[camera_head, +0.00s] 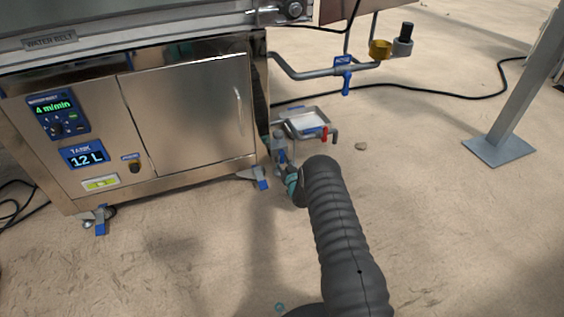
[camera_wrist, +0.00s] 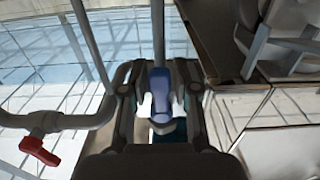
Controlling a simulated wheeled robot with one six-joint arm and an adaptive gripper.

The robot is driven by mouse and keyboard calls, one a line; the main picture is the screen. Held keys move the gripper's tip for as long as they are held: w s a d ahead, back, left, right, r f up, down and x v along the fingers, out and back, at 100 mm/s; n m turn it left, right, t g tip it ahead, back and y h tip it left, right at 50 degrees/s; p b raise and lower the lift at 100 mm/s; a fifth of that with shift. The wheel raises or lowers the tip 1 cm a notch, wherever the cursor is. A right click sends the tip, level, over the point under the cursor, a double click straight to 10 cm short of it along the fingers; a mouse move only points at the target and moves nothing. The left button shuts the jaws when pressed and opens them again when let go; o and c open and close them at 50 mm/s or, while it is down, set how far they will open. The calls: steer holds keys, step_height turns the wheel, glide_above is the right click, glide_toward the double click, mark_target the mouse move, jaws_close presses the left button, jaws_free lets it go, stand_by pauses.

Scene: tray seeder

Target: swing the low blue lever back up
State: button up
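A blue lever (camera_wrist: 161,88) shows in the middle of the wrist view, in front of a pale upright pipe. It lies between the two fingers of my gripper (camera_wrist: 162,106), one finger on each side. I cannot tell whether the fingers press on it or leave a small gap. In the head view my gripper (camera_head: 291,184) is low down, beside the right front corner of the steel cabinet and below a small tray.
A red handle (camera_wrist: 40,151) sits on a pipe left of my gripper; it also shows by the small tray (camera_head: 323,134). A higher blue handle (camera_head: 345,83) hangs from the pipe above. The steel cabinet (camera_head: 190,110) stands to the left.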

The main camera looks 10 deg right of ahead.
jaws_close()
steer(key=shift+w+d+n, duration=0.1)
steer(key=shift+d+n, duration=0.2)
steer(key=shift+n, duration=0.4)
steer(key=o, duration=0.6)
jaws_free()
steer(key=v, duration=1.2)
steer(key=shift+a, duration=0.1)
